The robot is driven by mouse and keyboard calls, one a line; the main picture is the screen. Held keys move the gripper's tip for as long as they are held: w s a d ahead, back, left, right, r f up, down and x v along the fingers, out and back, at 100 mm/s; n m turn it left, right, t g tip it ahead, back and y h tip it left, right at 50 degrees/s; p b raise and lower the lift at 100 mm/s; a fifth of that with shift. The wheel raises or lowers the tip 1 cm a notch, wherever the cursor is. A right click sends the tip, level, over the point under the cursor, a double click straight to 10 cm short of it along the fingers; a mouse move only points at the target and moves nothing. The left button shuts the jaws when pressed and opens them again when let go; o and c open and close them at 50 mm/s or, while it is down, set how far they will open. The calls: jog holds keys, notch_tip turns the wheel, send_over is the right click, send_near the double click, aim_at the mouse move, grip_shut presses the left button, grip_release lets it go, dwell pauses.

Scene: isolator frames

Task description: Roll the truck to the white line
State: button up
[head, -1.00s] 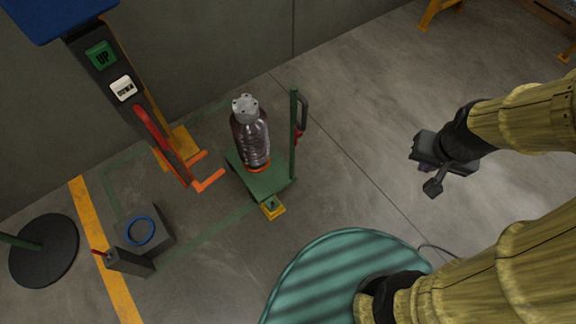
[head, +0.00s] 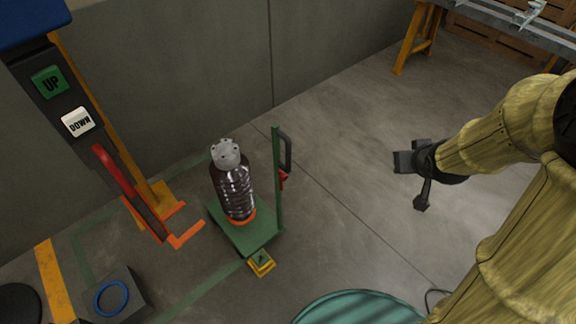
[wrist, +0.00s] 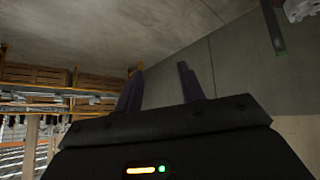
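The truck (head: 262,240) is a small green platform with an upright green post (head: 278,180), a black loop handle (head: 287,150) and a red part below the handle. A dark ribbed bottle-shaped piece with a grey flanged top (head: 235,190) stands upright on it over an orange ring. A yellow block (head: 261,264) is on the floor at its near corner. My gripper (head: 405,162) is to the right of the handle, apart from it. In the wrist view the fingers (wrist: 160,68) are spread with nothing between them. I see no white line.
A lift column with UP and DOWN buttons (head: 64,102) and orange forks (head: 185,235) stands left of the truck. A grey block with a blue ring (head: 111,297) lies lower left. A grey wall is behind. The floor right of the truck is clear up to an orange trestle (head: 415,45).

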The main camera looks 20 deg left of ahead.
aim_at(288, 152)
jog(key=w+a+f+n+t+y+b, duration=0.1)
jog(key=w+a+f+n+y+b, duration=0.25)
jog(key=a+f+y+b, duration=0.35)
jog(key=w+a+f+n+t+y+b, duration=0.1)
jog(key=w+a+f+n+y+b, duration=0.3)
jog(key=f+b, duration=0.5)
jog(key=s+a+f+n+g+y+b, duration=0.2)
jog(key=a+f+g+y+b, duration=0.1)
jog(key=b, duration=0.5)
jog(key=a+f+y, duration=0.1)
jog(key=a, duration=0.1)
jog(key=shift+s+a+n+y, duration=0.3)
jog(key=shift+s+n, duration=0.05)
jog(key=b+x, duration=0.4)
jog(key=x, duration=1.3)
jog(key=shift+a, duration=0.25)
jog(key=shift+c, duration=0.5)
grip_shut()
